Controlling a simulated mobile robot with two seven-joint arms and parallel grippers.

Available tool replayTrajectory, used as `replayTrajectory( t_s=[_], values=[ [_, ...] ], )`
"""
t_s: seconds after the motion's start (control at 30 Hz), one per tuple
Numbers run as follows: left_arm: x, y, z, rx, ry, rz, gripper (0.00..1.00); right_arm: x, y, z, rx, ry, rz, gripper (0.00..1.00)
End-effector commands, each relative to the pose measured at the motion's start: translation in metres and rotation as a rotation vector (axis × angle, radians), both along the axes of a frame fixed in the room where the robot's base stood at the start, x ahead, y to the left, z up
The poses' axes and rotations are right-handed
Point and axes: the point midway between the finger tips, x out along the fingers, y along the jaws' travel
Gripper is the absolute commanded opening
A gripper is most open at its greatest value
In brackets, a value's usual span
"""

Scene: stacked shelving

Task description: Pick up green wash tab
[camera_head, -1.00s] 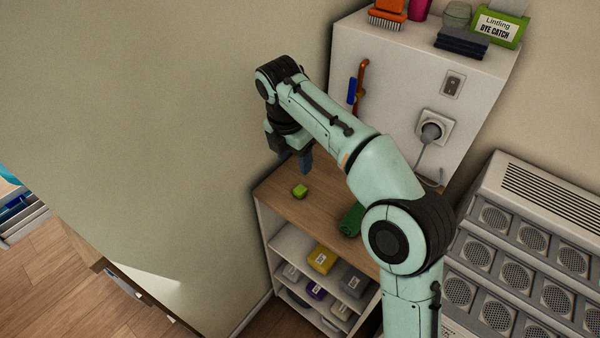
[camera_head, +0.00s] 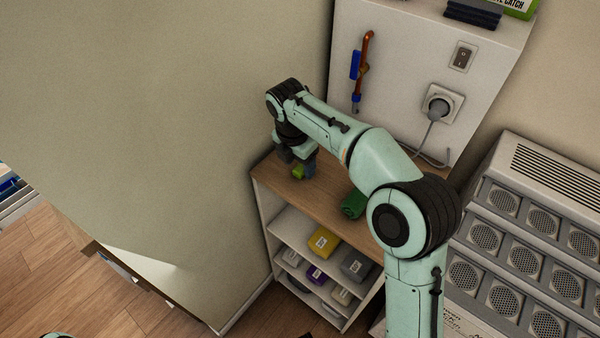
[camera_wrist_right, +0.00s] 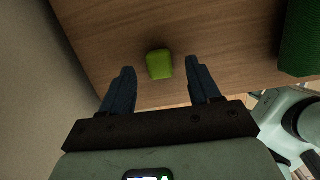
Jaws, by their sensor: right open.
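The green wash tab (camera_head: 297,172) is a small lime-green block on the wooden top of the shelf unit (camera_head: 318,201). In the right wrist view the wash tab (camera_wrist_right: 160,64) lies just beyond the fingertips, roughly centred between them. My right gripper (camera_head: 304,168) is low over the shelf top, close to the tab and partly in front of it. In the wrist view my right gripper (camera_wrist_right: 162,77) has its two blue-grey fingers spread apart with nothing between them. My left gripper is not in view.
A dark green object (camera_head: 353,204) lies on the same top, right of the tab, beside my forearm. The wall (camera_head: 150,110) is close on the left. Lower shelves hold a yellow box (camera_head: 325,241) and a grey box (camera_head: 357,265). A socket with plug (camera_head: 439,104) is behind.

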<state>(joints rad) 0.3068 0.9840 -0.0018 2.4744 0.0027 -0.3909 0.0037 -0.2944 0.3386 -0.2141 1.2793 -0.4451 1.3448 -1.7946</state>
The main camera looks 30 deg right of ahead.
Motion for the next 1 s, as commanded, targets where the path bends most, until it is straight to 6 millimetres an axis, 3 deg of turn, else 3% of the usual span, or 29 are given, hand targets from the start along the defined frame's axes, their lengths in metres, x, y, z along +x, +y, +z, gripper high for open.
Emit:
replayTrajectory(
  t_s=[0.1, 0.37, 0.43, 0.57, 1.0],
  values=[
    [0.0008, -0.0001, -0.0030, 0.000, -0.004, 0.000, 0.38, 0.0008, -0.0021, -0.0138, 0.000, 0.001, 0.000, 0.62],
    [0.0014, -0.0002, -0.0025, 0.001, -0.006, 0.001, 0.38, 0.0010, -0.0025, -0.0160, 0.001, -0.001, 0.000, 0.62],
    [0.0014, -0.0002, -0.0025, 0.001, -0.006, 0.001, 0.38, 0.0011, -0.0026, -0.0159, 0.001, -0.001, 0.000, 0.45],
    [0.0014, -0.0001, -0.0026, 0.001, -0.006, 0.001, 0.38, 0.0011, -0.0026, -0.0158, 0.001, -0.001, 0.000, 0.03],
    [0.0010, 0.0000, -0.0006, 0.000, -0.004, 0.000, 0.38, 0.0016, -0.0025, -0.0077, 0.001, -0.003, -0.001, 0.02]
  ],
)
